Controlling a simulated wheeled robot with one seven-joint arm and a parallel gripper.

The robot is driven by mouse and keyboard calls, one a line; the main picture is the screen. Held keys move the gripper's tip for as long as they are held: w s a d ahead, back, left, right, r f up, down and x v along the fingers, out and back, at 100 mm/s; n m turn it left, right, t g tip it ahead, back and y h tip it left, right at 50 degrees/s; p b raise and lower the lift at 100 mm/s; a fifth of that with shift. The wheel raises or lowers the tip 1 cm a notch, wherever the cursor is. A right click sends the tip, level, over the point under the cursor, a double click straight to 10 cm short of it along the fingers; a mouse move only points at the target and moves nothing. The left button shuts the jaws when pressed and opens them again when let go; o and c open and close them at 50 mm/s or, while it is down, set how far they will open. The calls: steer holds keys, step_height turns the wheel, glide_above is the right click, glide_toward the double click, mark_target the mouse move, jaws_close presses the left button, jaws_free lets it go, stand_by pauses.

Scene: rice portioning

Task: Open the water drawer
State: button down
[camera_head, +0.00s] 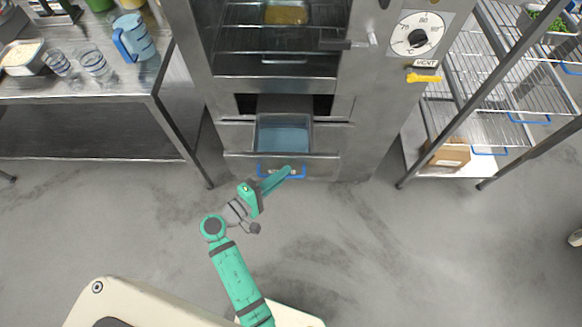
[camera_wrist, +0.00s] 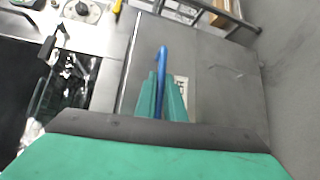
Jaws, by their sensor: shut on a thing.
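The water drawer (camera_head: 325,168) is low in the steel cabinet and stands partly out. A tray of bluish water (camera_head: 283,135) shows inside it. Its blue handle (camera_head: 266,174) is on the drawer front. My gripper (camera_head: 289,171) is at the right part of this handle and shut on it. In the wrist view the blue handle (camera_wrist: 162,58) runs between the two green fingers of my gripper (camera_wrist: 161,95).
Above the drawer is an open cabinet chamber with racks (camera_head: 280,40) and a dial (camera_head: 417,36). A steel table (camera_head: 120,90) with a blue jug (camera_head: 133,38) and glasses stands left. A wire shelf (camera_head: 500,60) stands right. The floor in front is clear.

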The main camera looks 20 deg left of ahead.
steer(key=shift+d+h, duration=0.3)
steer(key=shift+d, duration=0.25)
steer(key=c, duration=1.9)
jaws_free()
steer(key=shift+o, duration=0.2)
steer(key=shift+a, duration=0.2)
steer(key=shift+s+a, duration=0.15)
steer(key=v, duration=1)
steer(key=shift+s+r, duration=0.15)
steer(key=shift+s, duration=0.15)
steer(key=shift+w, duration=0.1)
